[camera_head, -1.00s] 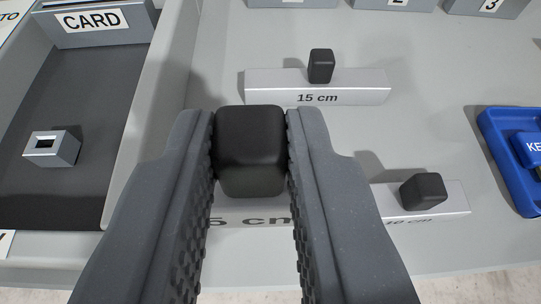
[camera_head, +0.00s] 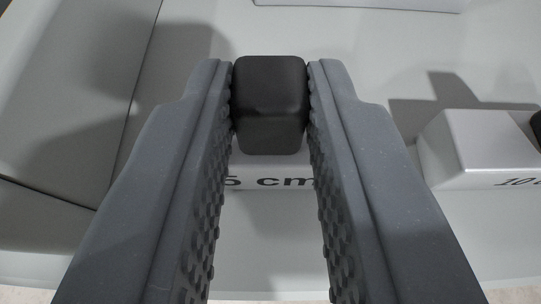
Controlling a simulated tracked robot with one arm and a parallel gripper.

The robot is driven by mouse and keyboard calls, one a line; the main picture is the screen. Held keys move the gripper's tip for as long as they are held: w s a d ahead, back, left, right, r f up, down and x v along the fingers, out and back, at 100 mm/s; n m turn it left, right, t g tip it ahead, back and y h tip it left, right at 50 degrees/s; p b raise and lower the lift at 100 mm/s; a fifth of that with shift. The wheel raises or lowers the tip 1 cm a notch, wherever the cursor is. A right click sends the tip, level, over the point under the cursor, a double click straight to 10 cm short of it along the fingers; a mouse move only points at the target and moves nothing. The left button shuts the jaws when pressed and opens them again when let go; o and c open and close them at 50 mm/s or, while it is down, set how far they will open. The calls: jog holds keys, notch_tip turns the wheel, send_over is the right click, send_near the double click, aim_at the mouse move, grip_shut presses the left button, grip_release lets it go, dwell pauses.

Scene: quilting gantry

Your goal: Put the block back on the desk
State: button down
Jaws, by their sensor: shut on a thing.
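The black block (camera_head: 269,103) is a dark, rounded cube in the middle of the view. My gripper (camera_head: 270,95) is shut on it, with one ridged grey finger against each side. Directly below and behind the block is a light stand (camera_head: 270,183) marked "5 cm", partly hidden by the block and my fingers. I cannot tell whether the block touches the stand. The pale grey desk surface (camera_head: 350,60) spreads around it.
A white stand (camera_head: 475,150) marked "10" is at the right, with part of a dark block (camera_head: 536,124) on it at the picture's edge. A raised edge runs along the left. The desk between the stands is clear.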

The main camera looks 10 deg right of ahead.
jog(key=shift+f, duration=0.15)
jog(key=c, duration=1.3)
grip_release()
jog(key=p+v, duration=0.3)
jog(key=v, duration=0.9)
jog(key=shift+a, duration=0.1)
